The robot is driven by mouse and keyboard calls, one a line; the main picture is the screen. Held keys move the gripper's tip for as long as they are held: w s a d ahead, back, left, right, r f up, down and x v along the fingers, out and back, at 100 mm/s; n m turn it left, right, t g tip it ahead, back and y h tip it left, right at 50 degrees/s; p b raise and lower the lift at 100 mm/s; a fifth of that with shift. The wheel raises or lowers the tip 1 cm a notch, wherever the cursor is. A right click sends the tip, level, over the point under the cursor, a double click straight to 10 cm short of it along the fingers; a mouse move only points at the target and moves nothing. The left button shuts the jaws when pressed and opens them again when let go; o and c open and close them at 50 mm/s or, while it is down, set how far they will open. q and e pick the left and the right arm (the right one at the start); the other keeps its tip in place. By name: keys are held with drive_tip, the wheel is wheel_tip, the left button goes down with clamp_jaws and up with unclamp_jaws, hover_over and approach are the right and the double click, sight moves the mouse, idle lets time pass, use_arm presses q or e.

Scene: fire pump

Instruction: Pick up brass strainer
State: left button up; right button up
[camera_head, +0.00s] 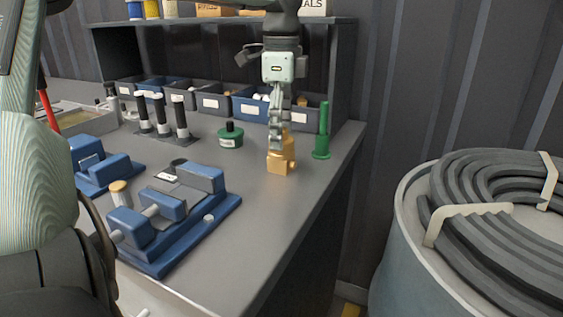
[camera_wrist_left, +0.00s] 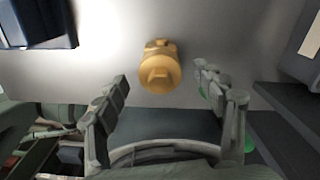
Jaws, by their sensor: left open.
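The brass strainer (camera_head: 281,162) stands on the grey bench top near its right edge. In the left wrist view the strainer (camera_wrist_left: 160,68) shows between and beyond the two spread fingers, with a gap on both sides. My left gripper (camera_head: 276,136) points down at the strainer and partly overlaps it in the head view. It is open and holds nothing. My right gripper is not in view.
A green upright post (camera_head: 322,135) stands just right of the strainer, and a green round part (camera_head: 230,136) stands to its left. Blue vises (camera_head: 170,222) fill the bench front. Storage bins (camera_head: 212,102) line the back under a shelf. A hose drum (camera_head: 400,250) stands right of the bench.

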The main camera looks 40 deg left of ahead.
use_arm(q)
clamp_jaws()
idle(0.3)
drive_tip(key=shift+r, duration=0.1)
